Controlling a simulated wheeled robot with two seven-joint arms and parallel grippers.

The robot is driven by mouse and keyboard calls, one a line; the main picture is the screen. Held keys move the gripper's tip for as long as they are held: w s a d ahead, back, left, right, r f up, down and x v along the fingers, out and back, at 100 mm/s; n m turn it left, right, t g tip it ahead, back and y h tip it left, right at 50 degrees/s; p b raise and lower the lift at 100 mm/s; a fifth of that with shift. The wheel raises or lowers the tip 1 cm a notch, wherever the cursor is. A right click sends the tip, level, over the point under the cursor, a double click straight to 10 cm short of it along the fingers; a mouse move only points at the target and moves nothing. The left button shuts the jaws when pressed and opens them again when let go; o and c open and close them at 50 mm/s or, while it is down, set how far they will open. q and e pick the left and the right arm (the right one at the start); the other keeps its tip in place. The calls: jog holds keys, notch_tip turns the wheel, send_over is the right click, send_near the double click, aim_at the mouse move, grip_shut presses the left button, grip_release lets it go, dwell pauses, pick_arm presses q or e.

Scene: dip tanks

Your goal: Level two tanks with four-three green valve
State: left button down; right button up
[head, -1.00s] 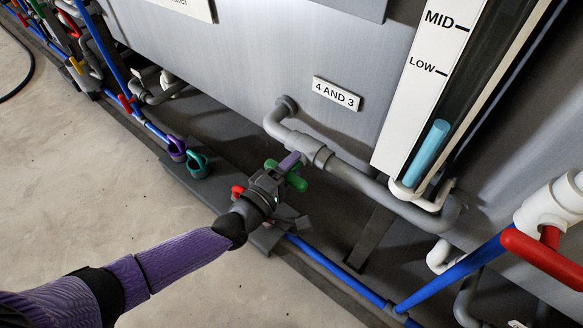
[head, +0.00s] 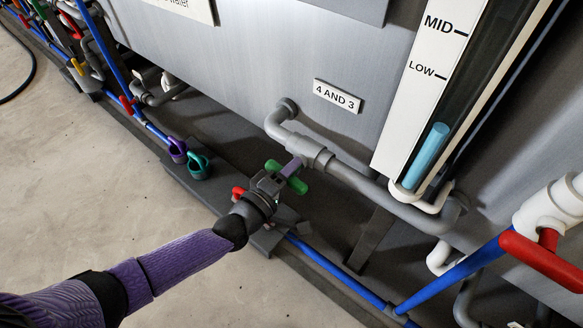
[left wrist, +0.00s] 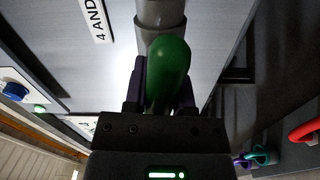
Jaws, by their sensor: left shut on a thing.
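The green valve handle (head: 297,185) sits on the grey pipe (head: 313,154) below the "4 AND 3" label (head: 337,96). My left gripper (head: 284,177) is shut on the handle, reaching it from the lower left. In the left wrist view the green handle (left wrist: 168,66) stands between the two dark fingers, in front of the grey pipe (left wrist: 160,14). The sight gauge (head: 424,95) at the right has MID and LOW marks, and its light blue column (head: 430,154) tops out below LOW. My right gripper is not in view.
A red handle (head: 541,262) on white piping juts out at the lower right. A blue pipe (head: 335,271) runs along the floor.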

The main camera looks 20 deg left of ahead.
pick_arm(q)
jog(key=m, duration=0.3)
jog(key=shift+m+p, duration=0.3)
jog(key=shift+p, duration=0.05)
jog(key=m+p, duration=0.1)
jog(key=m, duration=0.7)
jog(key=m+p, duration=0.1)
jog(key=m, duration=0.2)
jog(key=shift+m, duration=0.9)
jog(key=shift+f, duration=0.1)
jog(key=shift+c, duration=2.2)
grip_release()
